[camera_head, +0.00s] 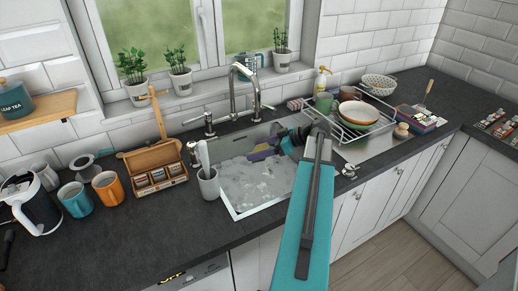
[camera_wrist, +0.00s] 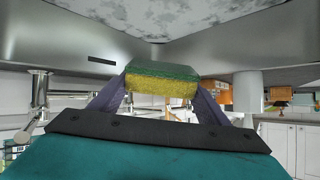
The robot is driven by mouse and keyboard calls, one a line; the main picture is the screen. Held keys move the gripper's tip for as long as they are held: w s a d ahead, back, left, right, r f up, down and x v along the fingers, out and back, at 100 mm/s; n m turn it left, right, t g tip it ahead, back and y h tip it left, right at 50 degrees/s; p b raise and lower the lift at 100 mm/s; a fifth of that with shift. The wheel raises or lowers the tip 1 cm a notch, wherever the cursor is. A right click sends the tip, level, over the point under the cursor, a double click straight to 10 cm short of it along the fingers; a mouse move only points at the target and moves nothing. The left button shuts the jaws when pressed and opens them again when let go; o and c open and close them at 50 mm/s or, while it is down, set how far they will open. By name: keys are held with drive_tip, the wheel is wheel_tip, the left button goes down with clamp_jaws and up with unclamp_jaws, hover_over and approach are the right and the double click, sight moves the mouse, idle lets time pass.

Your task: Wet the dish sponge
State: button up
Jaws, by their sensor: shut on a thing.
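My gripper (camera_head: 263,153) reaches into the space over the sink (camera_head: 233,215), with its purple fingers near the sink's back right. In the wrist view, its fingers (camera_wrist: 160,92) are shut on the dish sponge (camera_wrist: 161,79), green on one face and yellow on the other. In the head view the sponge is mostly hidden by the fingers. The sink holds pale, foamy water (camera_head: 255,185), which also shows at the top of the wrist view (camera_wrist: 200,18). I cannot tell whether the sponge touches the water. The metal tap (camera_head: 234,90) stands behind the sink; no stream is visible.
A dish rack (camera_head: 347,127) with bowls stands right of the sink. A white cup with a brush (camera_head: 208,184) stands at the sink's left edge. A wooden box (camera_head: 158,172) and several mugs are further left. The front left worktop (camera_head: 130,240) is mostly clear.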

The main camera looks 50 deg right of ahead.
sight(259, 149)
drive_tip(key=shift+f+b, duration=0.5)
drive_tip(key=shift+f, duration=6.3)
drive_tip(key=shift+r, duration=0.1)
drive_tip(key=shift+r+p, duration=5.85)
drive_tip(key=shift+r, duration=0.2)
drive_tip(key=shift+r+p, duration=0.95)
drive_tip(key=shift+r, duration=1.8)
